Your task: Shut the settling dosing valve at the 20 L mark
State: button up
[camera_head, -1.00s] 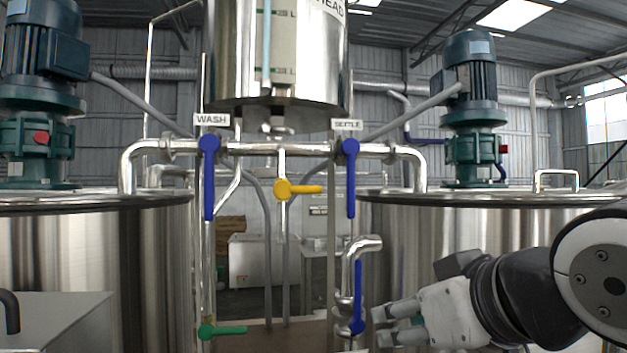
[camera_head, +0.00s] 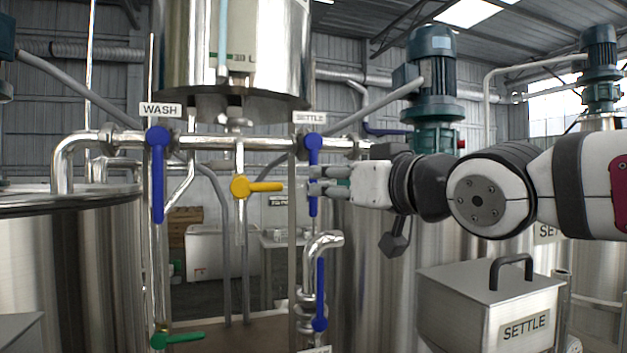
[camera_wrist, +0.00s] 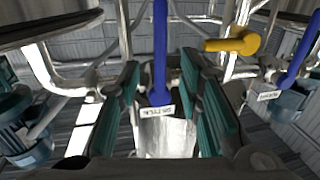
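The settling dosing valve has a blue lever (camera_head: 313,150) below the SETTLE label (camera_head: 310,118). The lever hangs straight down, across its horizontal pipe. My gripper (camera_head: 314,182) is at the lever's lower half, coming from the right. In the wrist view the lever (camera_wrist: 160,50) runs between my two open fingers (camera_wrist: 162,100), with gaps visible on both sides. Contact is not visible. The header tank (camera_head: 285,50) has a sight gauge (camera_head: 223,40) above; its top is cut off and I cannot read the level surely.
A WASH valve with a blue lever (camera_head: 158,180) hangs down at left. A yellow lever (camera_head: 262,187) points right in the middle. A lower blue lever (camera_head: 320,295) and a green lever (camera_head: 180,338) sit below. A SETTLE box (camera_head: 490,300) stands lower right.

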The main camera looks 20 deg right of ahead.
aim_at(316, 180)
jog(key=w, duration=0.3)
jog(key=w+a, duration=0.1)
jog(key=w, duration=0.2)
jog(key=shift+w+a, duration=0.15)
jog(key=shift+w, duration=0.15)
grip_shut()
